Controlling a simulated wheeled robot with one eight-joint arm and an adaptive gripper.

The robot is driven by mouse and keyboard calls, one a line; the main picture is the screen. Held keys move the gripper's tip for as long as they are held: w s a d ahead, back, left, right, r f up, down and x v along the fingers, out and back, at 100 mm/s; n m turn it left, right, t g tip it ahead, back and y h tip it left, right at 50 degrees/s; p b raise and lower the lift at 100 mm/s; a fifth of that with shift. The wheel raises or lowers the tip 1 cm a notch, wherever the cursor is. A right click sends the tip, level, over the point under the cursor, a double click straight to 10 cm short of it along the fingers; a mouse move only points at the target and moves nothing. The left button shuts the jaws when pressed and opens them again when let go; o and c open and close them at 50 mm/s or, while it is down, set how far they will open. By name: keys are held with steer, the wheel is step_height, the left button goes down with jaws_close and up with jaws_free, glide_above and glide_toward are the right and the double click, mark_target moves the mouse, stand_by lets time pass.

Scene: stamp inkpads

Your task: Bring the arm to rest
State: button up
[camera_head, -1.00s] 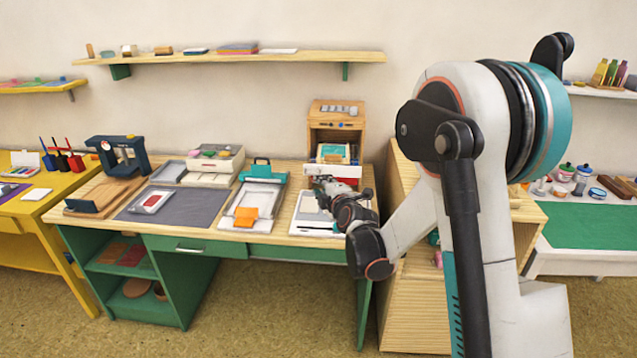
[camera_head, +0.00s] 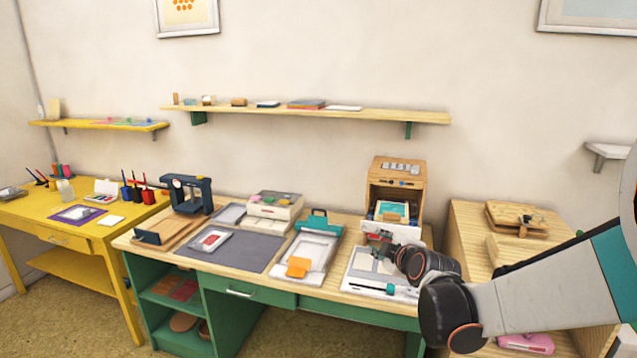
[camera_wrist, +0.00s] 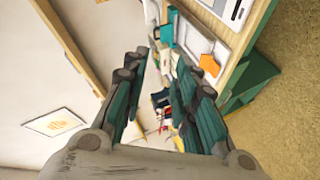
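My gripper (camera_head: 380,242) is at the right part of the wooden desk (camera_head: 345,301), above a white flat device and in front of the wooden cabinet. In the wrist view my gripper (camera_wrist: 160,110) has its two teal-and-grey fingers spread apart, with nothing between them. My arm reaches in from the right edge of the head view. The wrist camera looks sideways along the desk, whose edge (camera_wrist: 262,28) shows at upper right.
A wooden cabinet (camera_head: 397,183) stands behind my gripper. A teal-clipped tray (camera_head: 310,246), an orange pad (camera_head: 298,266), a grey mat (camera_head: 244,252) and a dark stamping press (camera_head: 187,195) lie to the left. A wall shelf (camera_head: 330,113) runs above.

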steer(key=s+d+m+g+h, duration=0.1)
steer(key=s+m+g, duration=0.5)
steer(key=s, duration=2.9)
steer(key=d+m, duration=0.1)
steer(key=m, duration=0.7)
steer(key=shift+f+h, duration=0.25)
steer(key=shift+h, duration=0.15)
